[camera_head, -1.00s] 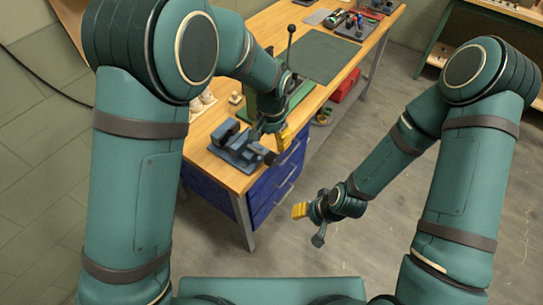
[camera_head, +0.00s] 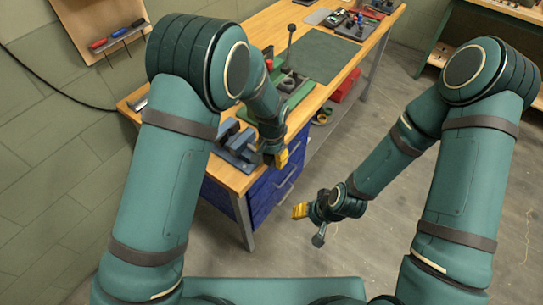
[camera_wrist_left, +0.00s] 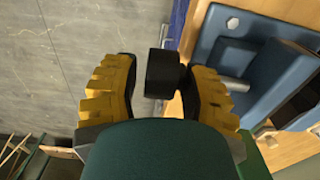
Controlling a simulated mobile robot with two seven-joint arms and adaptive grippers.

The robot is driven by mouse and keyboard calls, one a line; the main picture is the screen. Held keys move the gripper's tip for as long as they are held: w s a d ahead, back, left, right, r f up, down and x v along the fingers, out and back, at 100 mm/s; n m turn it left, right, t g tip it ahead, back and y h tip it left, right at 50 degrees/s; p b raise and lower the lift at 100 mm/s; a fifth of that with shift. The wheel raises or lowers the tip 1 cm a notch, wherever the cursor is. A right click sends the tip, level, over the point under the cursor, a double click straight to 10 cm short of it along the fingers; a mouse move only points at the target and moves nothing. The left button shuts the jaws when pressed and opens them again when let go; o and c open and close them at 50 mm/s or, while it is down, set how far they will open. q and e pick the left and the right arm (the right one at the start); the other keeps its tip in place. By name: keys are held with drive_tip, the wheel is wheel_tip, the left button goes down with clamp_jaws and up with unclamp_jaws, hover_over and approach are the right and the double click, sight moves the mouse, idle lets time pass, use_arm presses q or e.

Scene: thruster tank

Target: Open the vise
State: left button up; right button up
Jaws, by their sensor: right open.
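The blue vise (camera_head: 236,148) is on the near end of the wooden workbench, left of my left gripper (camera_head: 280,158). In the left wrist view, the vise's blue body (camera_wrist_left: 225,60) fills the upper right. A black cylindrical vise handle end (camera_wrist_left: 163,74) lies between the two yellow fingers of my left gripper. The fingers are apart, with a gap at the left finger; whether the right finger touches the handle I cannot tell. My right gripper (camera_head: 301,211) is open and empty over the floor, away from the bench.
The wooden workbench (camera_head: 275,25) runs toward the back, with blue drawers (camera_head: 270,190) beneath. A green mat (camera_head: 318,55) and a tool tray (camera_head: 350,25) are farther along. An upright lever (camera_head: 290,45) stands behind my left wrist.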

use_arm(q)
clamp_jaws()
use_arm(e)
drive_tip(key=shift+f, duration=0.1)
